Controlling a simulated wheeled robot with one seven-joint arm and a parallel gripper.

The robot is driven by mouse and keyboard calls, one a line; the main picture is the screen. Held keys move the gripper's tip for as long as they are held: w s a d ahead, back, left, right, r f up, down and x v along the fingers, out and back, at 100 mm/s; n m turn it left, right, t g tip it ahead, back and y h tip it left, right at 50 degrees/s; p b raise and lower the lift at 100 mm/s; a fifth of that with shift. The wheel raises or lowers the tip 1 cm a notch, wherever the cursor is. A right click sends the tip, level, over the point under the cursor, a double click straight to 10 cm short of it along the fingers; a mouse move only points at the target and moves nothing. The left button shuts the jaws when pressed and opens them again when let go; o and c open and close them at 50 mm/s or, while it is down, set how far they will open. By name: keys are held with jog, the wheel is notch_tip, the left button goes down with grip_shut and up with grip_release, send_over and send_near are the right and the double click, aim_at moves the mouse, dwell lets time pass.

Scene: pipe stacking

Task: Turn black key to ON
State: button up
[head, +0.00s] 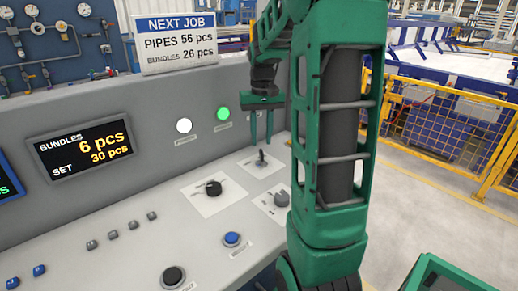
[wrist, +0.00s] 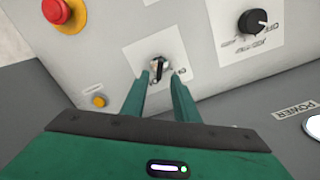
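The black key (head: 262,155) stands upright in a round lock on a white plate of the grey console, in the head view. In the wrist view the key (wrist: 158,68) sits in a silver lock, with a partly covered label beside it. My gripper (head: 261,137) points down just above the key, its two green fingers apart and empty. In the wrist view the fingertips (wrist: 159,80) are to either side of the key's near end; I cannot tell whether they touch it.
A black selector knob (head: 213,188) is left of the key, and a blue button (head: 232,239) nearer. The upright console back with a green lamp (head: 223,114) rises close behind my gripper.

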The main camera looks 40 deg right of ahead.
aim_at(261, 151)
jog(key=shift+f, duration=2.3)
grip_shut()
